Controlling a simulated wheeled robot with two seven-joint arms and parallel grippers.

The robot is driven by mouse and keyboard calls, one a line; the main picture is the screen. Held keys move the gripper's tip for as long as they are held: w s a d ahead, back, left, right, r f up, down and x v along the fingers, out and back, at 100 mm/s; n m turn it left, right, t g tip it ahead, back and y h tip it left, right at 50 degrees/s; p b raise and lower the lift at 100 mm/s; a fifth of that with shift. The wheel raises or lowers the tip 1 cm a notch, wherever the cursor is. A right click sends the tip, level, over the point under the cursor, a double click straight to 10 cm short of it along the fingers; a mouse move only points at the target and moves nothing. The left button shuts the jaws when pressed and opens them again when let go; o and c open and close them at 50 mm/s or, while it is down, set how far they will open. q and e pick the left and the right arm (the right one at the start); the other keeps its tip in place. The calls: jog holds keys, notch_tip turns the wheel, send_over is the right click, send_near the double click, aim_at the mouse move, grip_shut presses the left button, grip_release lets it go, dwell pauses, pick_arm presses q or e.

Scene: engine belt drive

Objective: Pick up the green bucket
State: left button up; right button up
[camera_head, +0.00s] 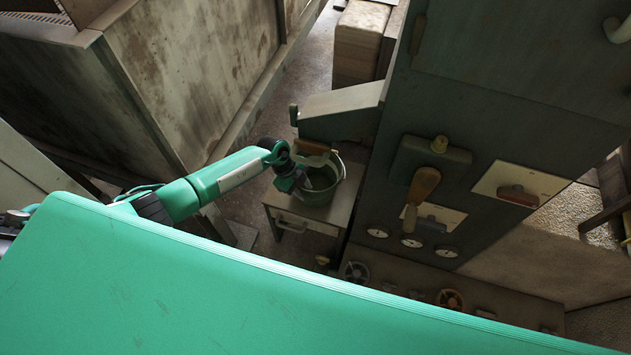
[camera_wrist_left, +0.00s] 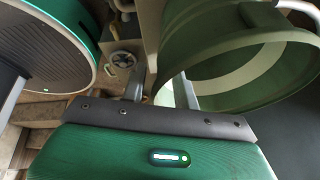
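The green bucket (camera_head: 320,196) stands upright on a small table (camera_head: 337,209) in the head view, with its opening facing up. My left gripper (camera_head: 303,184) is at the bucket's left rim. In the left wrist view the bucket (camera_wrist_left: 205,48) fills the upper right, with its pale inner band showing. The two fingers of my left gripper (camera_wrist_left: 162,90) are spread apart there. Part of the bucket wall shows between them, and the right finger overlaps the opening. Whether the fingers touch the wall cannot be told. My right gripper is not in view.
A tall dark cabinet (camera_head: 500,115) with gauges and a wooden-handled lever (camera_head: 421,187) stands right of the table. A sloped grey box (camera_head: 340,108) juts out just behind the bucket. A large rusty metal bin (camera_head: 190,75) stands at the left.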

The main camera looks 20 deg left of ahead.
pick_arm(q)
grip_shut()
dwell(1.3)
